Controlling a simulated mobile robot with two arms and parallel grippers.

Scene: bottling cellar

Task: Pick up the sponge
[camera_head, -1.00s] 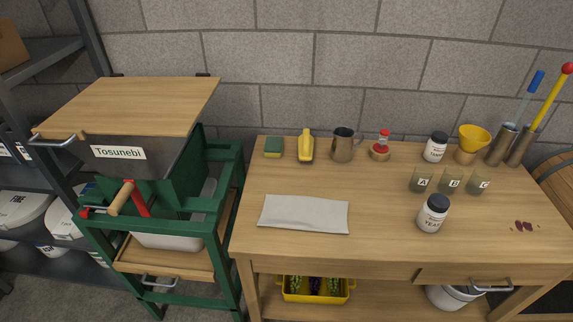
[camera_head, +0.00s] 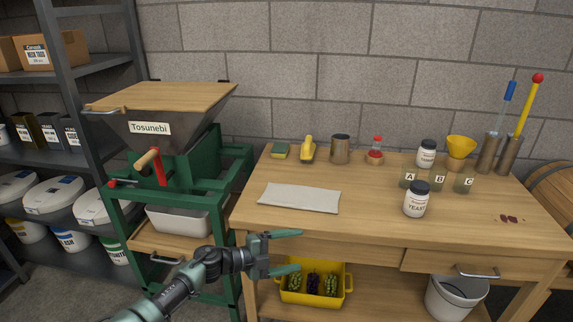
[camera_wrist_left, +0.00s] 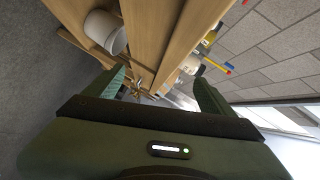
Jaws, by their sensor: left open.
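The sponge (camera_head: 280,150), green on top with a yellow lower side, lies at the back left of the wooden table (camera_head: 380,235), close to the wall. My left gripper (camera_head: 287,251) is open and empty in front of the table's front left edge, below the tabletop and well apart from the sponge. Its two fingers (camera_wrist_left: 165,88) also show in the left wrist view, apart with nothing between them. I cannot make out the sponge in the left wrist view. My right gripper is not in view.
A grey cloth (camera_head: 299,198) lies in front. The green crusher (camera_head: 200,165) stands left of the table. A yellow crate (camera_head: 313,297) sits below.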

